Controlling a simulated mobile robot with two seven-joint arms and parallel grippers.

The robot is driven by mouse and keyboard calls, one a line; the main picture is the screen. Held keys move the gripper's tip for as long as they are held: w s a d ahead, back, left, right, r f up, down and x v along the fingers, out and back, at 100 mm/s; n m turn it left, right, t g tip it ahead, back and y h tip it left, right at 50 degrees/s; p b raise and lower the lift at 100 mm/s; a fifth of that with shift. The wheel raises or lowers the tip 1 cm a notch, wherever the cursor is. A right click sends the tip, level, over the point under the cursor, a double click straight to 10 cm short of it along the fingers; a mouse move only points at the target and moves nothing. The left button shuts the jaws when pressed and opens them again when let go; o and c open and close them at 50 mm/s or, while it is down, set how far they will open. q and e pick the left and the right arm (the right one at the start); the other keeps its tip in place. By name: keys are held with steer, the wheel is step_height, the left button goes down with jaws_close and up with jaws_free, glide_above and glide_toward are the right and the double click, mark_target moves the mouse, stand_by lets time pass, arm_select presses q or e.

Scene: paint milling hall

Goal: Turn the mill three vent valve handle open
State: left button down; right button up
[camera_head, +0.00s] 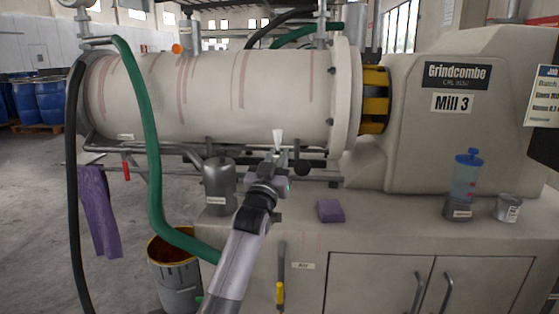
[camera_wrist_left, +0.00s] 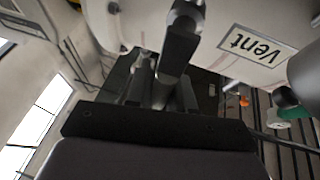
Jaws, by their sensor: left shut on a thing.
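The Mill 3 machine (camera_head: 455,105) has a long cream drum lying on its side. My left gripper (camera_head: 276,162) is under the drum, in front of the pipework. In the left wrist view, the dark vent valve handle (camera_wrist_left: 180,45) hangs from a round pivot beside the white "Vent" label (camera_wrist_left: 258,45). Its lower end reaches between the fingers of my left gripper (camera_wrist_left: 163,92), which is shut on it. In the head view my gripper largely hides the handle. My right gripper is in neither view.
A green hose (camera_head: 150,150) and a black hose (camera_head: 71,180) hang at the left, near a bucket (camera_head: 177,285) and a purple cloth (camera_head: 98,212). A grey canister (camera_head: 219,187) stands left of my gripper.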

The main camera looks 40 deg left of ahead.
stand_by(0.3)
arm_select(q)
steer(key=c, duration=1.1)
jaws_free()
steer(key=v, duration=0.7)
steer(key=shift+s, duration=0.15)
steer(key=shift+d+f, duration=0.1)
